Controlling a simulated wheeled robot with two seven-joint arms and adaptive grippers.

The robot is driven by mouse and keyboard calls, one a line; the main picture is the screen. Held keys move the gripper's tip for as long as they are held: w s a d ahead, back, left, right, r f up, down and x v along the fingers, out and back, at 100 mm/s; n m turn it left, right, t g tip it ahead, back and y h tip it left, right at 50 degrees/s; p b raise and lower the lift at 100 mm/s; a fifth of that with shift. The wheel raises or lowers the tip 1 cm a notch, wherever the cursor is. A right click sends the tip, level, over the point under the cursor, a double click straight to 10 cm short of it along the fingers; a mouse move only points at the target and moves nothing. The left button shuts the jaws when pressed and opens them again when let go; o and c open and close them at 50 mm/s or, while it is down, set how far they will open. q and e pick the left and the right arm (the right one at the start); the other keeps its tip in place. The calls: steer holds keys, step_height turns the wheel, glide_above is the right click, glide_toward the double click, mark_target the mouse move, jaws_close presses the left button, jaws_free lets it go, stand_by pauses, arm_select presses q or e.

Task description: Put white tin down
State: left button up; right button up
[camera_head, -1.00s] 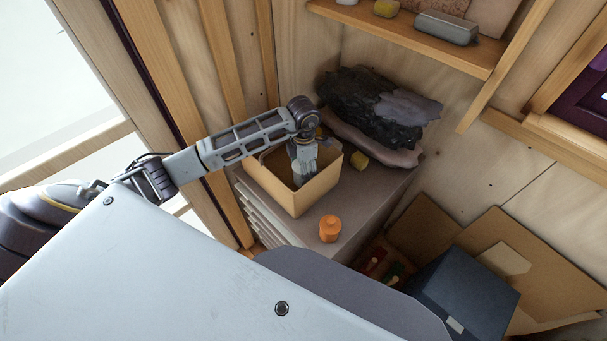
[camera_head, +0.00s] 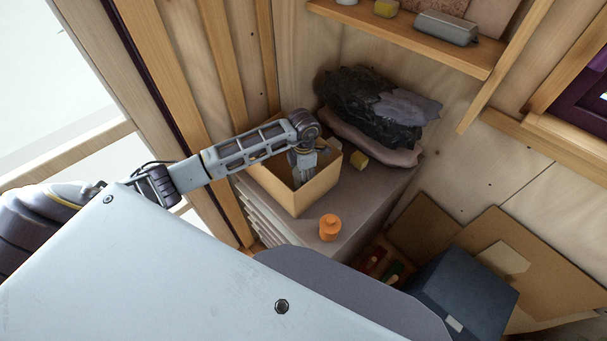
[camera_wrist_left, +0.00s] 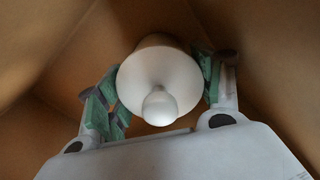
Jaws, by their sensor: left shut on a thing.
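The white tin (camera_wrist_left: 158,82) is in the left wrist view, round with a knob on its top, between the green-padded fingers of my left gripper (camera_wrist_left: 160,95). The gripper is shut on it. In the head view my left gripper (camera_head: 301,172) reaches down into an open cardboard box (camera_head: 309,192), and the tin is hidden there by the gripper and the box wall. The brown box walls surround the tin in the wrist view. I cannot tell whether the tin touches the box floor. My right gripper is not in view.
The box stands on a grey cabinet top (camera_head: 376,196). Dark crumpled bags (camera_head: 375,105) lie at the back. A shelf (camera_head: 400,38) is above. A dark blue box (camera_head: 460,295) stands lower right.

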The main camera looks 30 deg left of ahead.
arm_select(q)
steer(key=shift+f, duration=0.1)
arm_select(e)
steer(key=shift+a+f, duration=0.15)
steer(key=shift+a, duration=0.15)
arm_select(q)
steer(key=o, duration=1.1)
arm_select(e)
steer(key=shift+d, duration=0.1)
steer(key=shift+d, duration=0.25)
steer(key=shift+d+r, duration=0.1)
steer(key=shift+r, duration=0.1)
arm_select(q)
step_height(320, 180, up, 11)
steer(key=shift+b, duration=0.75)
steer(key=shift+r, duration=0.65)
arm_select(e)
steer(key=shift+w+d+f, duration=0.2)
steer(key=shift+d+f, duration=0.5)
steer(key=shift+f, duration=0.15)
